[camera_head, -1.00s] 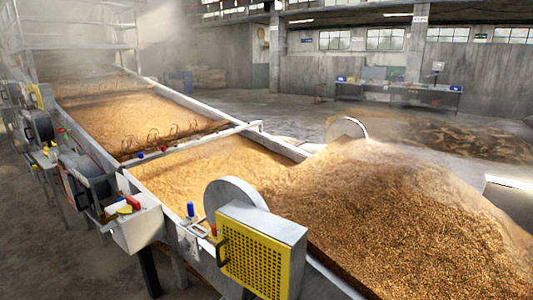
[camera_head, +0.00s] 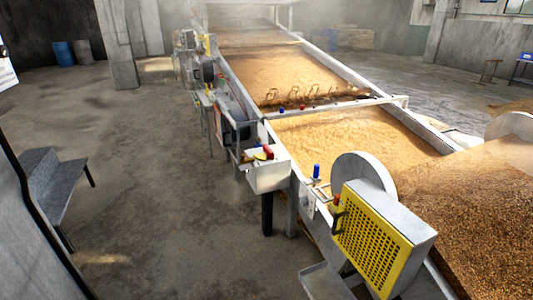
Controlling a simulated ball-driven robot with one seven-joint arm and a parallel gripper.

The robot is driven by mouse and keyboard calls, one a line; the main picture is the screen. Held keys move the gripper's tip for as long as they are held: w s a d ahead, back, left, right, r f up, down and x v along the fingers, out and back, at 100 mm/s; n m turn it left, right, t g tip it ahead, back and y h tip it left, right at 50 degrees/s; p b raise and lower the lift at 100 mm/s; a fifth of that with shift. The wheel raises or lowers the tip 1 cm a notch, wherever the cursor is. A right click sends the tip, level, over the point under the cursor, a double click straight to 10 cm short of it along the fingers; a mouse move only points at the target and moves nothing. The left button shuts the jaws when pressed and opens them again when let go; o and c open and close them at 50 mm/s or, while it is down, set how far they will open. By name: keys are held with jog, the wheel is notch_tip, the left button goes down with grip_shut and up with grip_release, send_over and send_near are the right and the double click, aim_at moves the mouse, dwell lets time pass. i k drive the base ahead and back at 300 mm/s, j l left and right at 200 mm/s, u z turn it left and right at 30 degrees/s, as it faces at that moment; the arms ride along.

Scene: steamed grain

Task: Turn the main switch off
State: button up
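I cannot pick out the main switch for certain. A light grey box (camera_head: 268,178) is fixed to the near side of the long grain trough (camera_head: 232,88). On the box's top sits a small red and yellow part (camera_head: 265,153), too small to tell whether it is a switch or how it is set. A blue-topped part (camera_head: 316,171) and a red-topped part (camera_head: 336,200) stand on the trough's side rail near the yellow guard (camera_head: 368,245). My gripper is not in view.
A grey bench (camera_head: 55,185) stands at the left by a wall edge. A white panel (camera_head: 6,70) is cut off at the left border. The concrete floor (camera_head: 150,180) between bench and trough is clear.

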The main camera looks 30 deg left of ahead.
aim_at(268, 152)
jog(key=i+j, duration=0.4)
jog(key=j, duration=0.15)
jog(key=i+j, duration=0.4)
jog(key=j, duration=0.15)
jog(key=i+j, duration=0.35)
jog(key=j, duration=0.15)
jog(key=i+j, duration=0.4)
jog(key=j, duration=0.15)
jog(key=i+j, duration=0.95)
jog(key=i, duration=0.15)
jog(key=j+u, duration=0.05)
